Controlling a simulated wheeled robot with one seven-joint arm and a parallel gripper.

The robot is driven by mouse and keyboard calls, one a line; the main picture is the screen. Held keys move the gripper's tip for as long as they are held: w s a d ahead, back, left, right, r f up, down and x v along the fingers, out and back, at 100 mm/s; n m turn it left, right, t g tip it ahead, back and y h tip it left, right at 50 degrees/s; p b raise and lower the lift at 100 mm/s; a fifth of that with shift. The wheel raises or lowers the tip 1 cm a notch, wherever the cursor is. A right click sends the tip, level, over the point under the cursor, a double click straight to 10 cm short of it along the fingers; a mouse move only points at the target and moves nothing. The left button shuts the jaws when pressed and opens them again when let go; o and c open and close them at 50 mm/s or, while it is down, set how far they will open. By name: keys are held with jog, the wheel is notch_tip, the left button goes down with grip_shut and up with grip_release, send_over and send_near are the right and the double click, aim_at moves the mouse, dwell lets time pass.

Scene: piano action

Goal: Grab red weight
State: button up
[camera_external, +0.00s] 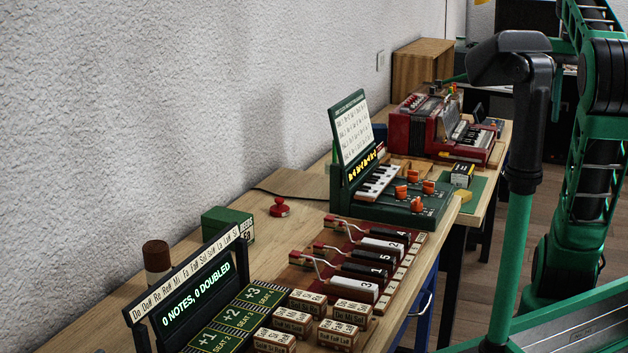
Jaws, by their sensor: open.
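A small red weight (279,208) with a round base and a knob on top stands upright on the wooden table, between a green box (228,224) and the green keyboard console (420,212). Nothing touches it. My green and black arm rises at the right of the view, well apart from the red weight. I cannot make out my gripper's fingers in this view.
Hammer-and-key modules (383,243) on a red-brown base and several small labelled blocks (352,312) fill the table's front. A dark display (190,290) and brown cylinder (157,260) stand at left. A red accordion (445,125) is farther back. Bare wood surrounds the weight; the wall is behind.

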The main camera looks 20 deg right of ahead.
jog(key=w+d+f+n+t+h, duration=0.2)
jog(key=w+n, duration=0.1)
jog(key=w, duration=1.2)
jog(key=w+a+n+t, duration=0.2)
jog(key=w+a, duration=0.2)
jog(key=w, duration=0.3)
jog(key=w+a+n+t, duration=0.2)
jog(key=w+a, duration=0.1)
jog(key=w, duration=0.5)
jog(key=n+t+y, duration=0.5)
jog(key=n+y, duration=0.1)
jog(key=y, duration=0.3)
send_over(282, 200)
jog(key=s+d, duration=0.6)
jog(key=s, duration=0.2)
notch_tip(282, 200, down, 27)
jog(key=x, duration=0.5)
jog(key=shift+w+f, duration=0.15)
jog(key=shift+f, duration=0.1)
jog(key=shift+s+f+x, duration=0.1)
jog(key=shift+f+x, duration=0.05)
jog(key=shift+x, duration=0.75)
jog(key=shift+s+f+x, duration=0.15)
jog(key=shift+x, duration=0.75)
jog(key=shift+s+f+x, duration=0.1)
jog(key=shift+f+x, duration=0.05)
jog(key=shift+x, duration=0.75)
jog(key=shift+a, duration=0.15)
